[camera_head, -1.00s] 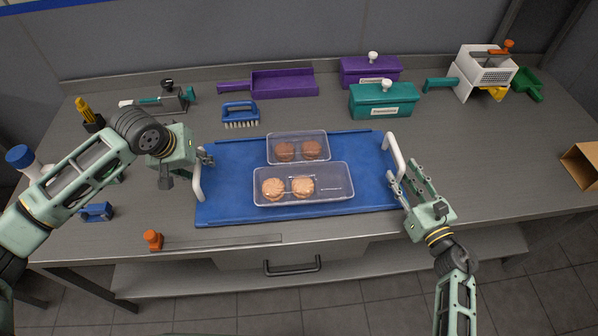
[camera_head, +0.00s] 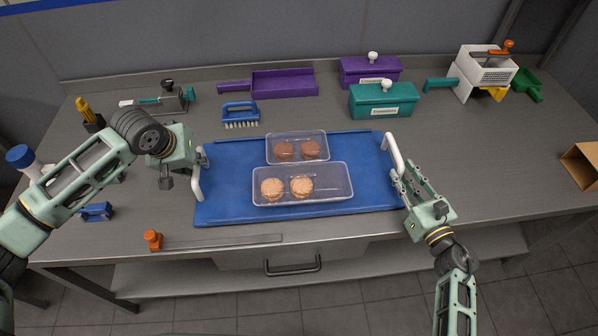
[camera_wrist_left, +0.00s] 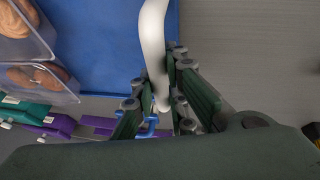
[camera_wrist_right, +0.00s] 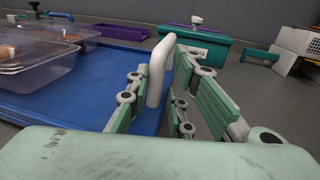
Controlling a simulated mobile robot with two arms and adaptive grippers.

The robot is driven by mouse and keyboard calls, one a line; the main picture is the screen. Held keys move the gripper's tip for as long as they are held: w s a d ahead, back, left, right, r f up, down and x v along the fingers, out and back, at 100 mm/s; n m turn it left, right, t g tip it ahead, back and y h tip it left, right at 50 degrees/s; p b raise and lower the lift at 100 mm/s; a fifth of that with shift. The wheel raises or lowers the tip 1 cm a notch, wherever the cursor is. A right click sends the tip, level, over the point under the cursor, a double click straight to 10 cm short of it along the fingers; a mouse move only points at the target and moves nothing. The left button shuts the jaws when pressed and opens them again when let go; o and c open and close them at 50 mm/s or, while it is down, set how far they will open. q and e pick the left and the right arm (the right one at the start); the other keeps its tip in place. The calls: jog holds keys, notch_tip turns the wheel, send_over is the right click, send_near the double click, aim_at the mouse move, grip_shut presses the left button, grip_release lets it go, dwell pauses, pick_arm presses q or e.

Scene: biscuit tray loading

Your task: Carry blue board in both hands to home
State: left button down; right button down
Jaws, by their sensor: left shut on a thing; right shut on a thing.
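The blue board (camera_head: 230,187) lies flat at the front middle of the worktop, with a white handle at each end. Whether it touches the worktop or is just above it, I cannot tell. My left gripper (camera_head: 200,160) is shut on the left white handle (camera_head: 197,182), seen between its fingers in the left wrist view (camera_wrist_left: 152,40). My right gripper (camera_head: 402,180) is shut on the right white handle (camera_head: 392,148), also between the fingers in the right wrist view (camera_wrist_right: 157,75). Two clear trays, a front one (camera_head: 335,182) and a back one (camera_head: 298,135), hold biscuits on the board.
Behind the board are a blue brush (camera_head: 240,107), a purple scoop (camera_head: 285,83), a teal box (camera_head: 384,100) and a purple box (camera_head: 352,70). An orange-handled scraper (camera_head: 153,240) lies near the front edge. The worktop right of the board is mostly clear.

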pick_arm(q)
jog(key=shift+d+r, duration=0.2)
jog(key=shift+d, duration=0.1)
pick_arm(e)
jog(key=shift+a+r, duration=0.15)
jog(key=shift+a, duration=0.1)
